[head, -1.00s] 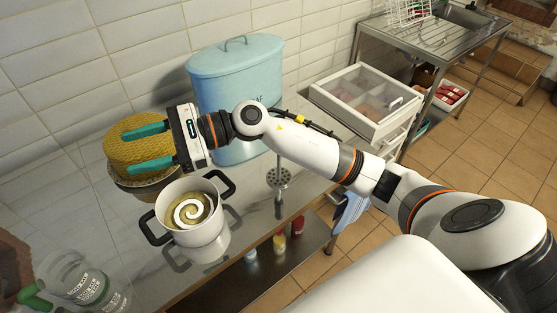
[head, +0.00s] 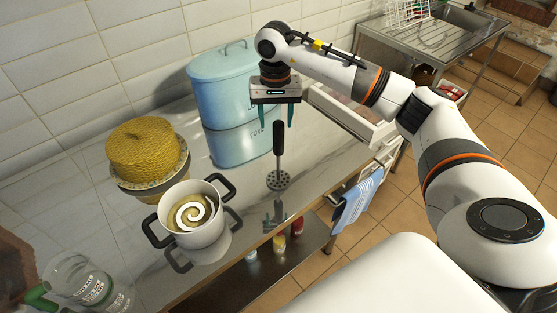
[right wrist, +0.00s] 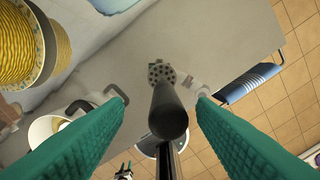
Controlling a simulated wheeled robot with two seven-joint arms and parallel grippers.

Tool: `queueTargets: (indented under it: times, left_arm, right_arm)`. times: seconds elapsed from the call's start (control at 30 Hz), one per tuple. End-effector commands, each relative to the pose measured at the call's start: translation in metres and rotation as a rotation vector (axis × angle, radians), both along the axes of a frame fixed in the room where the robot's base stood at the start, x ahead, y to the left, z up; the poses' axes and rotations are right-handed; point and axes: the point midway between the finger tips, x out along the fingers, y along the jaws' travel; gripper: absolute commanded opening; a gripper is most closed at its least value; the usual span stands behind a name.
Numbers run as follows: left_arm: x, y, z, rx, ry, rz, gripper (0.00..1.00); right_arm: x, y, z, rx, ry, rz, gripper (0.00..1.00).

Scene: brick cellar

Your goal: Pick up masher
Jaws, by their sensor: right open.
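The masher (head: 278,160) stands upright on the counter in the head view, with a black handle at the top and a round perforated metal head at the bottom. In the right wrist view the masher (right wrist: 169,110) is seen from above, its handle end between the two green fingers. My right gripper (head: 277,118) is open and points down just above the handle. Its fingers also show in the right wrist view (right wrist: 163,120), apart on either side of the handle and not visibly touching it. My left gripper is not in view.
A white pot (head: 193,231) with pale contents stands left of the masher. A blue bin (head: 228,90) stands behind. A striped towel (head: 358,200) hangs at the counter's right edge. Glass bottles (head: 85,280) stand front left.

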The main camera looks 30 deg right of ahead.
Motion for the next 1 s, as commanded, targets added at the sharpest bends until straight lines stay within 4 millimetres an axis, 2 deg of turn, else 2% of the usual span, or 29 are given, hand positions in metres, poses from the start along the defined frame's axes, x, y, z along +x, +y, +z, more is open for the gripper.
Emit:
queueTargets:
  times: [0.2, 0.4, 0.6, 0.8, 0.87, 1.0]
  left_arm:
    - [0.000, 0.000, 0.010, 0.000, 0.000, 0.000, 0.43]
    - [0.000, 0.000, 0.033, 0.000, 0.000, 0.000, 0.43]
    - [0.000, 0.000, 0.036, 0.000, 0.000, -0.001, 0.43]
    - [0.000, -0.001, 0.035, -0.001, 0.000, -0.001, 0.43]
    - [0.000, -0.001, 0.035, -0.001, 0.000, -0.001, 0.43]
    - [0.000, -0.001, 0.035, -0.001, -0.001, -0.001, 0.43]
  right_arm:
    - [-0.002, 0.000, -0.015, 0.001, 0.002, 0.000, 0.51]
    - [-0.011, -0.003, -0.041, 0.002, 0.005, 0.000, 0.51]
    - [-0.009, -0.002, -0.063, 0.002, 0.000, -0.001, 0.51]
    - [-0.009, -0.002, -0.065, 0.003, -0.002, 0.000, 0.51]
    - [-0.009, -0.002, -0.065, 0.003, -0.002, 0.000, 0.45]
    - [-0.009, -0.002, -0.065, 0.003, -0.002, 0.000, 0.22]
